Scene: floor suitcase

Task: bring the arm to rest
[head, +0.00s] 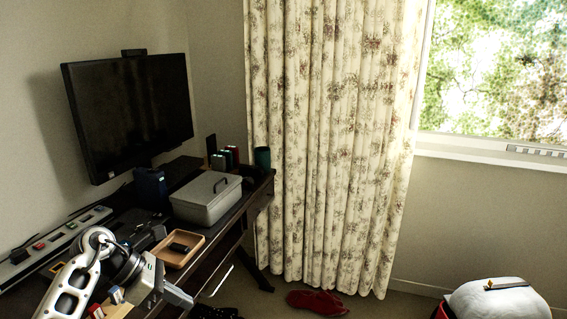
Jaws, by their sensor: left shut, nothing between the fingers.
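My left arm (75,284) comes in from the lower left, white and grey with a dark round joint. My left gripper (176,294) is shut and empty. In the picture it lies in front of the desk's near edge, just below a small wooden tray (190,257). I cannot tell whether it touches the desk. My right gripper is not in view.
The dark desk (236,218) holds a grey lidded box (205,199), a monitor (130,108), a dark blue container (151,187) and a power strip (52,245). Red cloth (317,302) lies on the floor by the curtain (335,140). A white rounded thing (497,302) stands lower right.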

